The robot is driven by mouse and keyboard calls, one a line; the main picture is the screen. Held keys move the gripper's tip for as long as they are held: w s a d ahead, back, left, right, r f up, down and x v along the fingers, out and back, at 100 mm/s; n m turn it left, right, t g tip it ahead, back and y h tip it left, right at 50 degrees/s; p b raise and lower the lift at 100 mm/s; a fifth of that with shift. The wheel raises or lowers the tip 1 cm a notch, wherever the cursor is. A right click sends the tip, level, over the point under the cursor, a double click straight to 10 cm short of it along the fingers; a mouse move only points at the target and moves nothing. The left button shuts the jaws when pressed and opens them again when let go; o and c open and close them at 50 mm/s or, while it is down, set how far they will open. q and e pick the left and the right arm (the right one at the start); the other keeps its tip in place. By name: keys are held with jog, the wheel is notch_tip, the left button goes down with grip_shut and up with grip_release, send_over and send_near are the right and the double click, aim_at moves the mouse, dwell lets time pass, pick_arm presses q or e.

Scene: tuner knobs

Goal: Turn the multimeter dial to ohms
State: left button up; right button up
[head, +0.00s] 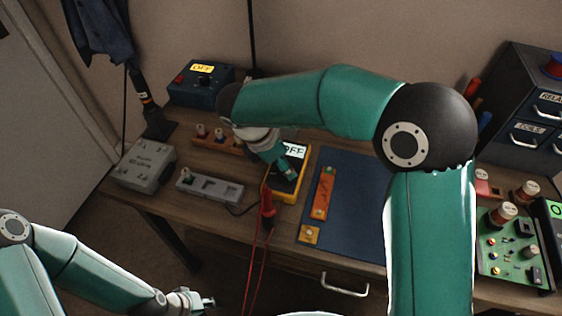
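The yellow multimeter (302,182) lies on the bench near the middle, with a dark face. Its white display (293,151) reads OFF. My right arm reaches across from the right, and my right gripper (287,171) points down at the multimeter's face. The gripper covers the dial, so I cannot see its pointer, the ohms mark or whether the fingers touch it. My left gripper (207,301) is low at the left, in front of the bench and well away from the multimeter. It looks empty, but its fingers are too small to judge.
Red leads with a red probe (267,207) hang over the bench's front edge. A blue mat (350,208) with an orange strip (324,193) lies to the right. A grey power strip (209,188), grey box (146,166) and blue box (201,84) stand left. A green circuit board (508,245) is far right.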

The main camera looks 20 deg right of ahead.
jog(key=c, duration=0.8)
jog(key=shift+a, duration=0.2)
grip_shut()
jog(key=shift+d, duration=0.15)
jog(key=shift+r, duration=0.1)
